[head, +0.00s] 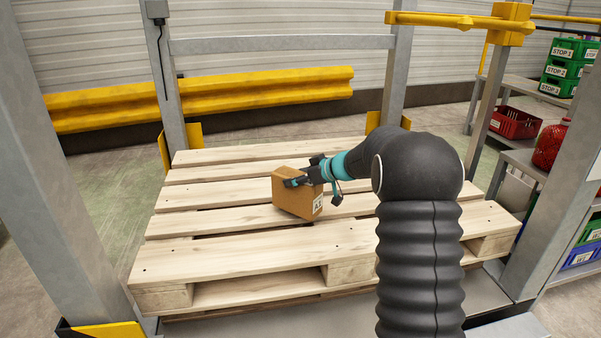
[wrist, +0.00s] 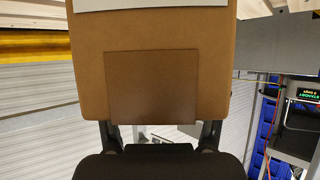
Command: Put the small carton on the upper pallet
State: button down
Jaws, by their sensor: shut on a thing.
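The small carton (head: 292,193) is a brown box with a white label marked A5. It looks slightly tilted over the middle of the upper pallet (head: 215,255), which is pale slatted wood. I cannot tell whether its lower edge touches the slats. My gripper (head: 308,178) is shut on the carton, reaching it from the right. In the wrist view the carton (wrist: 152,60) fills the upper middle, with dark finger parts below it. The fingertips and the carton's far side are hidden there.
Grey metal posts (head: 47,170) stand around the pallet, with a crossbar (head: 285,43) behind. A yellow guard rail (head: 240,93) runs along the wall. Shelves at right hold green crates (head: 570,70) and a red crate (head: 515,122). The pallet's slats around the carton are bare.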

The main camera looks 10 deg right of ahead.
jog(key=shift+f, duration=1.3)
jog(key=shift+f, duration=0.1)
jog(key=shift+c, duration=0.6)
grip_release()
jog(key=shift+f, duration=0.15)
